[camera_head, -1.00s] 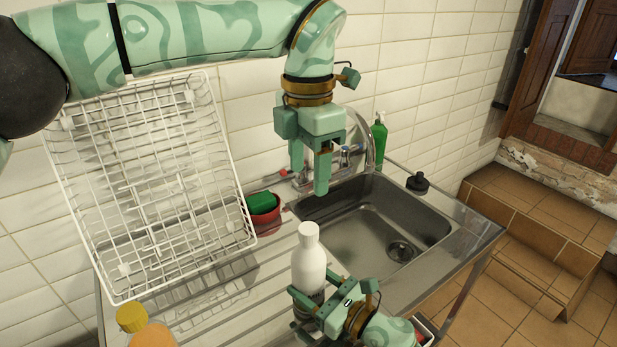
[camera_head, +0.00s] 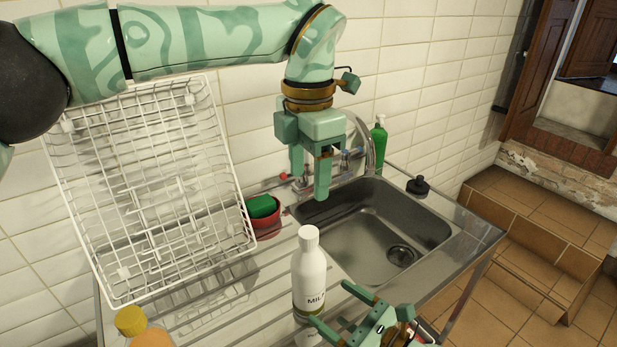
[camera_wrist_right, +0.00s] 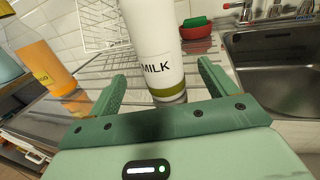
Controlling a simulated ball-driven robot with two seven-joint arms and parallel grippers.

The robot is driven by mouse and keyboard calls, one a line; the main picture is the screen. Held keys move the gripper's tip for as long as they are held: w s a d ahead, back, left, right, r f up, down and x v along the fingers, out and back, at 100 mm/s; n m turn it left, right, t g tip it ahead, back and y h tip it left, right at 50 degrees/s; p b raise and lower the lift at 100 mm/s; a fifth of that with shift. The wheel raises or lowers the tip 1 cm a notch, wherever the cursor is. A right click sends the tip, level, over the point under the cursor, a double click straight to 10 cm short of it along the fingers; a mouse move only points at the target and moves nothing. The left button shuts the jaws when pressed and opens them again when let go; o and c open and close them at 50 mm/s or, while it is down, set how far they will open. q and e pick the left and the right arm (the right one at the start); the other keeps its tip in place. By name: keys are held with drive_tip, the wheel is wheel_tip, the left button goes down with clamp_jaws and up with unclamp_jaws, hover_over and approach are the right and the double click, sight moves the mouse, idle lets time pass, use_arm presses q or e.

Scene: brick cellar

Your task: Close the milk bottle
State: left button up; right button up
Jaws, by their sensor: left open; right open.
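The white milk bottle (camera_head: 309,275), with a "MILK" label, stands upright on the steel drainer left of the sink. A white cap (camera_head: 308,234) sits on its top; I cannot tell how tightly. My right gripper (camera_head: 332,306) is open, just to the lower right of the bottle and apart from it. In the right wrist view the bottle (camera_wrist_right: 154,45) shows ahead, between the directions of the two fingers, its top out of frame. My left gripper (camera_head: 309,178) is open and empty, pointing down above the drainer's back edge, higher than the bottle and behind it.
A white wire rack (camera_head: 150,190) leans on the wall at left. A red bowl with a green sponge (camera_head: 262,206) stands behind the bottle. An orange bottle with a yellow cap (camera_head: 131,320) is at front left. The sink (camera_head: 365,225) is empty; a green soap bottle (camera_head: 379,142) stands behind it.

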drive_tip(key=b+v, duration=0.1)
drive_tip(key=v, duration=0.8)
drive_tip(key=shift+s+d, duration=0.2)
